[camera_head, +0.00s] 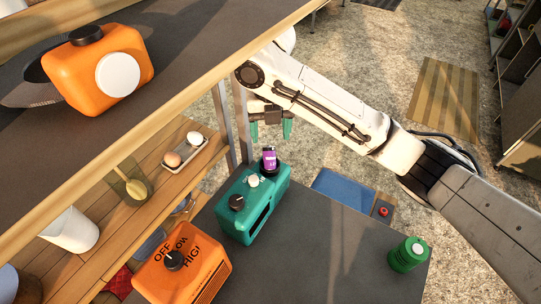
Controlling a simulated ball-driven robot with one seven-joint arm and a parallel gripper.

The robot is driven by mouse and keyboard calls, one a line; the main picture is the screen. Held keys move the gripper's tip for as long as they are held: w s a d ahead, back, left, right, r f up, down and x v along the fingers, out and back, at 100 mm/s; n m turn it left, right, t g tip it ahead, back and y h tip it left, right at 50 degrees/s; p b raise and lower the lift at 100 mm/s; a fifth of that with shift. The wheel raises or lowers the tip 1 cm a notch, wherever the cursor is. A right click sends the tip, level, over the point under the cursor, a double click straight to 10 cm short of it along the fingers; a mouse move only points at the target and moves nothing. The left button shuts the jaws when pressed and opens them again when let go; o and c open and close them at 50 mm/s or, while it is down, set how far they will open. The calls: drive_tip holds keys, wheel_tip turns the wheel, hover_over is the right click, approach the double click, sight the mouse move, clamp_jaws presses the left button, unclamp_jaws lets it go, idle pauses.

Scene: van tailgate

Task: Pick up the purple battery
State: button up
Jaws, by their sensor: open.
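A small purple battery (269,157) with a dark end stands at the back edge of a teal device (262,213) on the grey work surface. I cannot tell whether it rests on the device or just behind it. My gripper (269,132) hangs just above and behind the battery, apart from it in the picture. Its two teal fingertips are spread, and nothing is between them. My white arm reaches in from the right.
An orange box with a dial (184,265) sits left of the teal device. A green cylinder (409,254) stands at the right. A shelf with an orange canister (97,69) overhangs the upper left. A metal post (226,122) stands left of my gripper. The surface's middle is clear.

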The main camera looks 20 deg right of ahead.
sight(269, 151)
drive_tip(key=shift+s+a+f+b, duration=0.15)
drive_tip(key=shift+f+b, duration=0.1)
drive_tip(key=shift+f, duration=1.55)
drive_tip(key=shift+s+a+f+b, duration=0.1)
drive_tip(key=shift+f+b, duration=0.1)
drive_tip(key=shift+f, duration=1.55)
drive_tip(key=c, duration=1.2)
clamp_jaws()
drive_tip(key=shift+w+r, duration=0.1)
drive_tip(key=shift+r, duration=0.05)
